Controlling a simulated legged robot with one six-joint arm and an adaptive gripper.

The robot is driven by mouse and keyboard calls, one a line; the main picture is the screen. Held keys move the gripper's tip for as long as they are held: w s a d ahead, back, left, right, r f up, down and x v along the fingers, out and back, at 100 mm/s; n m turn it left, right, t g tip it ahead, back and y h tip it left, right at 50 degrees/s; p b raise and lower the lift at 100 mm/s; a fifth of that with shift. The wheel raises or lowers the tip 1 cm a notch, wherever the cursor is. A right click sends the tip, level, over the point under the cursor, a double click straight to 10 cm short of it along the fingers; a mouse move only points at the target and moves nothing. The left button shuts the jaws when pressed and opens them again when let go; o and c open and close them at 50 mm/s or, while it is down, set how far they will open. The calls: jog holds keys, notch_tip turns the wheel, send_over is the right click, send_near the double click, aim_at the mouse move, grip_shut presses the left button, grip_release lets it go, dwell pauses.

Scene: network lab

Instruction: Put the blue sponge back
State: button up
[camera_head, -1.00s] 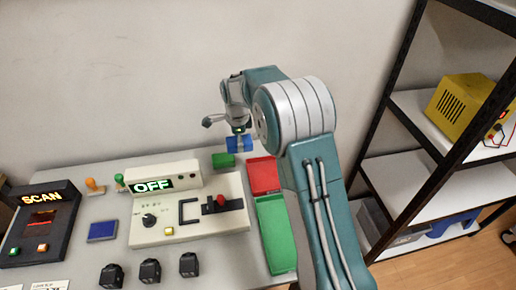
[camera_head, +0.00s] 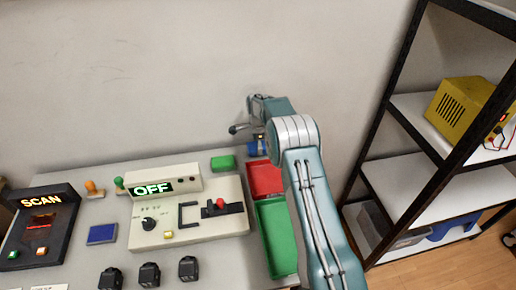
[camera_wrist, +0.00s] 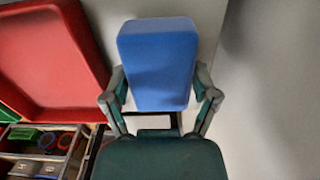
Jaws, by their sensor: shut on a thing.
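My gripper (camera_wrist: 160,88) is shut on the blue sponge (camera_wrist: 158,55), with one finger on each side of it in the wrist view. In the head view the blue sponge (camera_head: 252,149) is partly hidden by my arm, near the wall behind the red tray (camera_head: 262,180). The red tray also shows at upper left in the wrist view (camera_wrist: 55,60), beside the sponge. A green block (camera_head: 222,162), perhaps another sponge, lies on the table just left of the held sponge.
A green tray (camera_head: 277,240) lies in front of the red one. The control panel marked OFF (camera_head: 188,215) stands left of the trays. A flat blue pad (camera_head: 102,233) and a SCAN box (camera_head: 40,228) are further left. A black-framed shelf (camera_head: 425,175) stands right of my arm.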

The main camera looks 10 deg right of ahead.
jog(key=shift+f, duration=0.5)
jog(key=o, duration=1)
jog(key=shift+f, duration=0.1)
jog(key=shift+o, duration=0.2)
